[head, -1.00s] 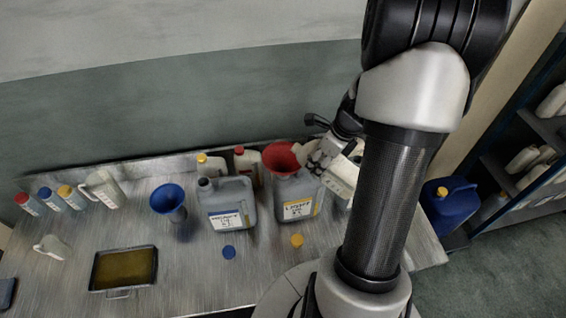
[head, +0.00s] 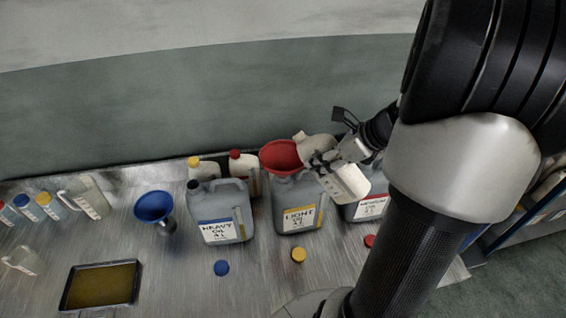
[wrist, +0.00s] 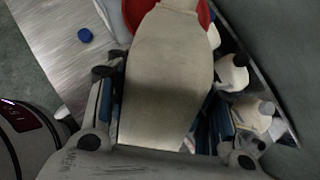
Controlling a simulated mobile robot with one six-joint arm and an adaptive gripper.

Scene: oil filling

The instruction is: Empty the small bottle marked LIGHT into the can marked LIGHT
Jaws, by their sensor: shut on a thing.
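My gripper (head: 322,160) is shut on a pale bottle (head: 345,183), which also fills the middle of the wrist view (wrist: 168,85). The bottle is tilted, its neck up and to the left, over the rim of a red funnel (head: 279,155). The held bottle's label and any flow of oil cannot be made out. The funnel stands in the neck of the grey can marked LIGHT (head: 297,208), which has a yellow-edged label. In the wrist view part of the red funnel (wrist: 205,14) shows behind the bottle's neck.
The HEAVY can (head: 220,212) stands left of the LIGHT can, a red-labelled can (head: 370,208) right. Two capped bottles stand behind. A blue funnel (head: 154,207), a tray of oil (head: 100,286) and loose caps (head: 298,255) lie on the metal bench. Bare bench lies in front.

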